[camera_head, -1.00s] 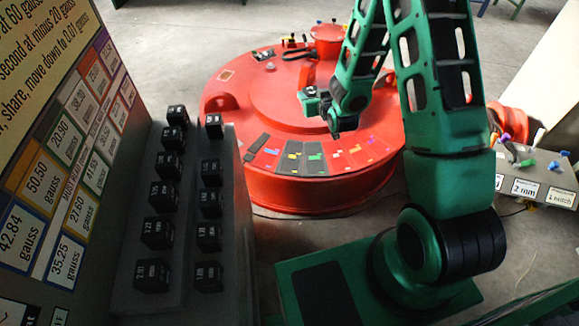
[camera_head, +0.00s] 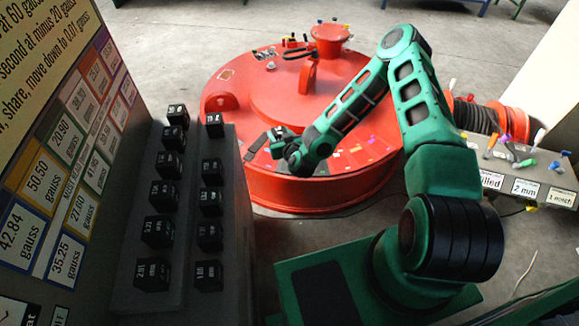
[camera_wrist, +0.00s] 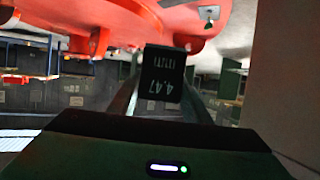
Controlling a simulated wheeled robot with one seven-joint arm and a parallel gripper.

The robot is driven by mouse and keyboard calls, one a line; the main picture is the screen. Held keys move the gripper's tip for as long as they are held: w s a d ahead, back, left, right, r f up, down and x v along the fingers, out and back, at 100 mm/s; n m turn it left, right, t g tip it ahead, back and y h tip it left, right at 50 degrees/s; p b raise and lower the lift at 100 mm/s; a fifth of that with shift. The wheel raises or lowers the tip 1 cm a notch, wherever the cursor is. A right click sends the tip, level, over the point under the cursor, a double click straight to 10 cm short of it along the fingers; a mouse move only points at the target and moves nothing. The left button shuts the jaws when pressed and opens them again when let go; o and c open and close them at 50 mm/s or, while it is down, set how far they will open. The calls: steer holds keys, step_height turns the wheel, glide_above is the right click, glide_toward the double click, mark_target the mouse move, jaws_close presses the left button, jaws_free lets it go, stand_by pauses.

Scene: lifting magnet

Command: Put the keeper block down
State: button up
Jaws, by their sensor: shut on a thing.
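My gripper (camera_head: 276,135) is over the left front part of the red lifting magnet (camera_head: 235,185) in the head view. In the wrist view it is shut on a black keeper block (camera_wrist: 162,74), held between the two fingers. The block's label reads 4.47, upside down in that view. In the head view the held block is too small and dark to make out clearly. I cannot tell from the head view how high the gripper is above the magnet's top.
A stepped grey rack (camera_head: 240,215) at the left holds two rows of black blocks. A sign with gauss values (camera_head: 65,150) stands behind it. A grey box (camera_head: 545,180) with coloured pegs and labels stands at the right. Small coloured pieces lie on the magnet's top.

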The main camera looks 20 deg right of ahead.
steer(key=a+f, duration=0.1)
steer(key=f, duration=0.1)
steer(key=s+f+m+h, duration=0.1)
steer(key=f, duration=0.1)
steer(key=a+f+m+h, duration=0.1)
steer(key=f, duration=0.1)
steer(key=shift+s+a, duration=0.25)
steer(key=shift+a, duration=0.1)
step_height(320, 180, down, 5)
steer(key=s+d+m+g+h, duration=0.1)
steer(key=s+d+m+h, duration=0.1)
steer(key=m+h, duration=0.25)
steer(key=shift+n, duration=0.35)
steer(key=w+d+f, duration=0.2)
steer(key=w, duration=0.1)
steer(key=w+d+f, duration=0.2)
steer(key=w+f, duration=0.1)
steer(key=w+d+f, duration=0.2)
steer(key=w+d, duration=0.1)
steer(key=shift+f, duration=2.2)
steer(key=o, duration=1.4)
